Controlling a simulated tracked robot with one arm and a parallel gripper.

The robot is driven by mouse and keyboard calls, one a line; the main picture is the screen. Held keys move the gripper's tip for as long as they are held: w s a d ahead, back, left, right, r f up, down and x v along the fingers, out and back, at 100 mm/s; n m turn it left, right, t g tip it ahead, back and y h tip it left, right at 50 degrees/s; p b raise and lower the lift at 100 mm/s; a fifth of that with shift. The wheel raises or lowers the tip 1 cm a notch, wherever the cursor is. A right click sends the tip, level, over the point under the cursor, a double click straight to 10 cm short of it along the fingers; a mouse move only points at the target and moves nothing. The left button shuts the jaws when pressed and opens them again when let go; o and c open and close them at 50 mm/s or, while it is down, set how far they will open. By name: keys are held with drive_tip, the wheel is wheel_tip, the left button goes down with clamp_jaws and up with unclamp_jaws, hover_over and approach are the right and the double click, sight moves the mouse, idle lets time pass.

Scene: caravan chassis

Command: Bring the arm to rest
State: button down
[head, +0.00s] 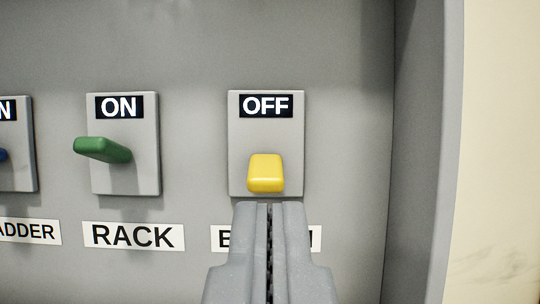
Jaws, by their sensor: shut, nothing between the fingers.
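My gripper (268,208) is at the bottom centre of the head view, with its two grey fingers shut together and nothing between them. Its tips show just below a yellow switch lever (266,172). The lever sits on a grey switch plate (238,145) with an OFF sign (265,106) above it. I cannot tell whether the fingertips touch the plate or lever. The fingers hide the middle of the label (225,239) below this plate.
To the left is a green lever (103,150), on a plate marked ON above a RACK label (133,236). A plate with a blue lever (3,155) is cut off at the left edge. The grey panel's side wall (425,150) stands at the right.

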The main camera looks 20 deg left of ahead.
drive_tip(key=s+d+r+m+g+h+b, duration=0.1)
drive_tip(key=s+r+h, duration=0.25)
drive_tip(key=r, duration=0.85)
drive_tip(key=s+d+r+m+g+h, duration=0.1)
drive_tip(key=s+r+m+h, duration=0.2)
drive_tip(key=r, duration=0.9)
drive_tip(key=s+a+r+g, duration=0.1)
drive_tip(key=s+r, duration=0.2)
drive_tip(key=s, duration=0.4)
drive_tip(key=s+a+r+g, duration=0.1)
drive_tip(key=s+r, duration=0.2)
drive_tip(key=s, duration=0.5)
drive_tip(key=s+a+r+g+b, duration=0.1)
drive_tip(key=s+r, duration=0.3)
drive_tip(key=s, duration=0.4)
drive_tip(key=shift+s+g, duration=0.15)
drive_tip(key=shift+g, duration=0.35)
drive_tip(key=shift+a+r+h, duration=0.1)
drive_tip(key=shift+h, duration=0.15)
